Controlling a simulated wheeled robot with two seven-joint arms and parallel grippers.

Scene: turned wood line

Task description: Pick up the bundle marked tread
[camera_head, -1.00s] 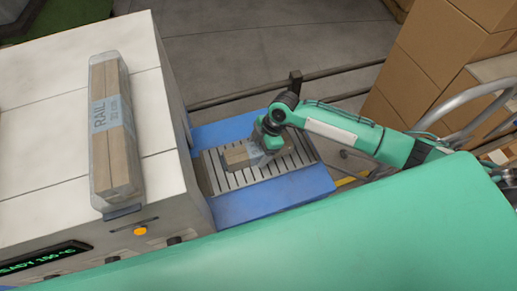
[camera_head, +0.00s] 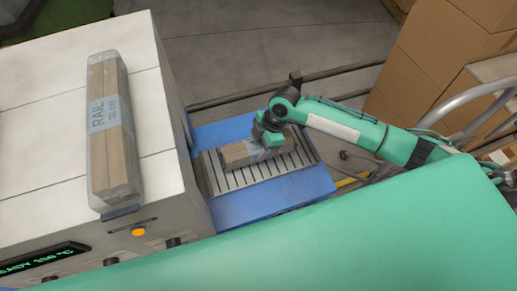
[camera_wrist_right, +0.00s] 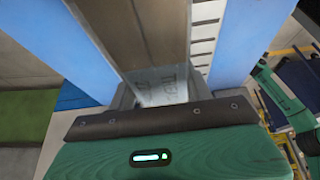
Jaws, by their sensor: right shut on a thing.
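The wooden bundle (camera_head: 237,154) with a pale wrap label is at the slatted rack (camera_head: 222,182) in the head view. My right gripper (camera_head: 267,149) is shut on it around the label. In the right wrist view the bundle (camera_wrist_right: 140,30) runs away from my right gripper (camera_wrist_right: 160,97). Its label (camera_wrist_right: 162,85) is partly covered by the jaws and I cannot read it fully. I cannot tell for sure whether the bundle is clear of the slats. A second wrapped bundle, marked RAIL (camera_head: 112,140), lies on the white machine. My left gripper is not in view.
The white machine (camera_head: 40,130) with a green display (camera_head: 40,258) stands at left, close to the blue platform (camera_head: 290,196) that carries the rack. Cardboard boxes (camera_head: 432,62) are stacked at right. A dark rail (camera_head: 335,72) runs behind the platform. Open floor (camera_head: 270,40) lies beyond.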

